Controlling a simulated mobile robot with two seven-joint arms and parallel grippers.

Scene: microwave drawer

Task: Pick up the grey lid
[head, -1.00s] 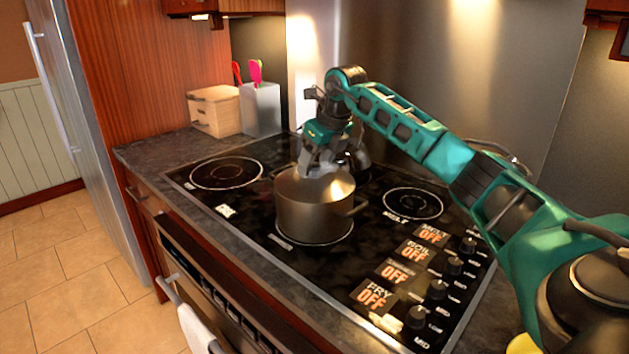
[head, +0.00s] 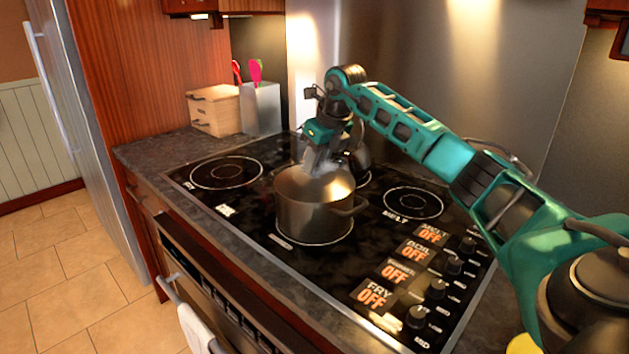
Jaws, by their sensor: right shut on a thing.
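A grey metal pot (head: 313,215) stands on the front burner of the black stovetop. The grey lid (head: 333,186) shows as a shiny top surface on the pot; I cannot tell whether it is raised from the rim. My right gripper (head: 318,167) reaches down over the middle of the lid and is shut on it; its fingertips and the lid's knob are hard to make out. My left gripper is not in view.
The stovetop (head: 255,219) has free burners at the back left and right. A dark kettle-like item (head: 359,164) stands behind my gripper. Control knobs (head: 438,289) line the right side. A wooden box (head: 213,110) and a utensil holder (head: 262,108) stand at the back left.

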